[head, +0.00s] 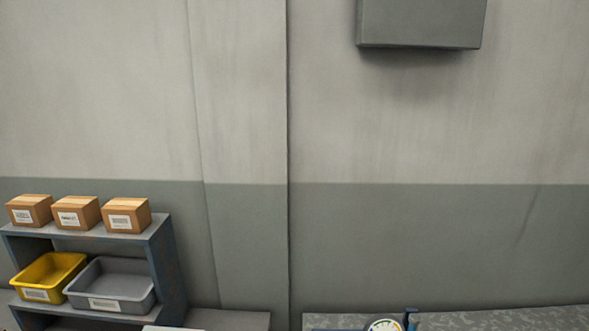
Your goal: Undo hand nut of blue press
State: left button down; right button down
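At the bottom edge of the head view, a small blue part (411,319) stands upright beside a round white dial (384,325). Both are cut off by the picture's edge. They may belong to the blue press, but I cannot tell for sure. No hand nut can be made out. Neither of my grippers is in view.
A blue-grey shelf (168,271) at the lower left holds several cardboard boxes (76,213), a yellow bin (48,275) and a grey bin (111,285). A speckled grey worktop (500,320) runs along the lower right. A grey box (420,22) hangs on the wall.

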pick_arm(q)
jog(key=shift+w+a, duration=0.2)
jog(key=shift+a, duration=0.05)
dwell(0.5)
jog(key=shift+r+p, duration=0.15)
jog(key=shift+p, duration=0.45)
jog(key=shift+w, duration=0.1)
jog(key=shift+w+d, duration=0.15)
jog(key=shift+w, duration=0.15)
dwell(0.3)
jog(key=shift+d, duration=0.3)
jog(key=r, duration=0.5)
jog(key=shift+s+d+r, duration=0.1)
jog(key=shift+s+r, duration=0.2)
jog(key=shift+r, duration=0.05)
